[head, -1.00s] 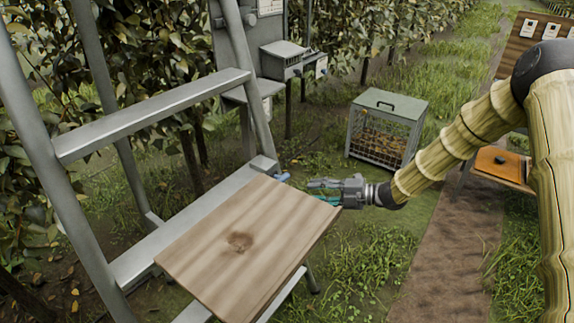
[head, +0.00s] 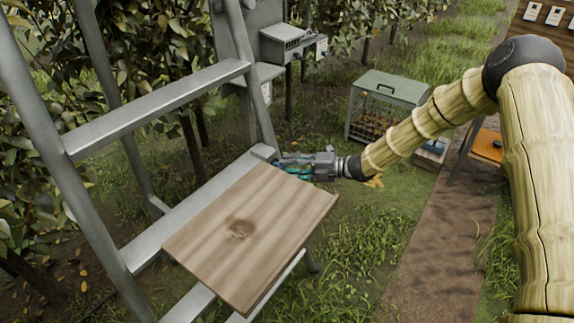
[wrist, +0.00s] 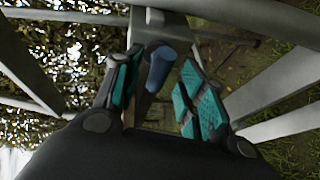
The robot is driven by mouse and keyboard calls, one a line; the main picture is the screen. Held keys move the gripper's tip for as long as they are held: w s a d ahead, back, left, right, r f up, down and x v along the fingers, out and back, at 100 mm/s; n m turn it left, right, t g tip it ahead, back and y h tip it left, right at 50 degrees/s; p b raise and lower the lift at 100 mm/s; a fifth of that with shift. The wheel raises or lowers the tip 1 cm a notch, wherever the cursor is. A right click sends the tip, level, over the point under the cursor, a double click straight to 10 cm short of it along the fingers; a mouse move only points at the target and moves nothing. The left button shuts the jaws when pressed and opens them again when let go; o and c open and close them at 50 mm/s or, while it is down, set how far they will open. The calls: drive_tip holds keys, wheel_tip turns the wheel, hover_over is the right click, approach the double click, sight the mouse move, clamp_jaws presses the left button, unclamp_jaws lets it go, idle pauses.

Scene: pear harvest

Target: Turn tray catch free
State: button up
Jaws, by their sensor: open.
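The catch has a blue handle (wrist: 159,69) on a grey block (head: 264,153) at the far corner of the wooden tray (head: 200,240). The tray is fixed to a grey metal ladder (head: 160,112). My gripper (head: 285,163) is open and reaches in from the right, just past the tray's far edge. In the wrist view its teal-padded fingers (wrist: 158,80) stand on either side of the blue handle, with a gap visible on both sides. In the head view the fingers mostly hide the handle.
A wire crate with a green lid (head: 388,103) stands on the grass behind my arm. Grey boxes (head: 290,43) stand beyond the ladder. A bench with an orange top (head: 487,146) is at the right. Leafy trees close in at the left.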

drive_tip(key=shift+x, duration=0.75)
clamp_jaws()
drive_tip(key=shift+f+m+b, duration=0.15)
drive_tip(key=shift+m+b, duration=0.15)
drive_tip(key=shift+b, duration=0.15)
drive_tip(key=shift+s+a+f+m+t+y+b, duration=0.1)
drive_tip(key=shift+m+t+y+b, duration=0.8)
drive_tip(key=shift+m+b, duration=1.65)
drive_tip(key=shift+f+m+t+y+b, duration=0.15)
drive_tip(key=shift+m+t+y+b, duration=0.8)
drive_tip(key=shift+m, duration=2.75)
drive_tip(key=shift+s+a+f+m+t+y+b, duration=0.1)
drive_tip(key=shift+m+t+y+b, duration=0.7)
drive_tip(key=shift+m+b, duration=1.9)
drive_tip(key=shift+m+t+h+p, duration=0.25)
drive_tip(key=shift+m+t+p, duration=0.15)
drive_tip(key=shift+m, duration=0.25)
